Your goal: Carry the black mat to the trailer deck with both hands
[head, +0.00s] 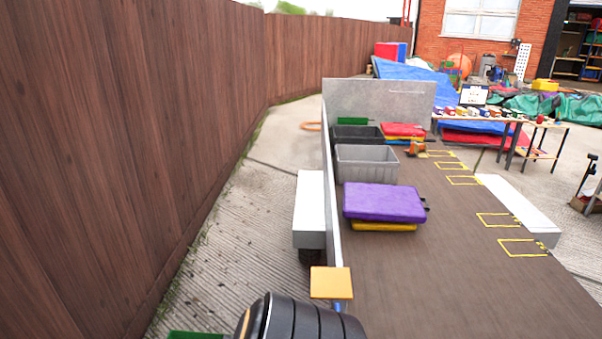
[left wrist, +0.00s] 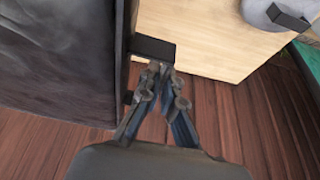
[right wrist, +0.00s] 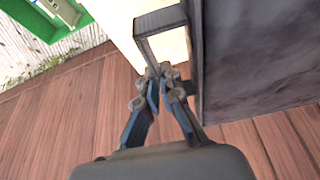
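The black mat does not show in the head view. In the left wrist view the mat (left wrist: 60,50) is a dark slab at the left, with a black handle (left wrist: 153,49) on its edge. My left gripper (left wrist: 161,68) has its fingertips together at this handle. In the right wrist view the mat (right wrist: 265,60) fills the right side, and my right gripper (right wrist: 163,72) is closed at a dark loop handle (right wrist: 160,22). The brown trailer deck (head: 410,285) runs up the middle of the head view. Neither gripper shows in the head view.
On the deck, a purple mat (head: 383,202) lies on a yellow one (head: 384,226); behind are a grey crate (head: 366,164), a black crate (head: 357,134) and red mats (head: 403,130). The near deck is bare. A wooden fence (head: 120,120) runs along the left.

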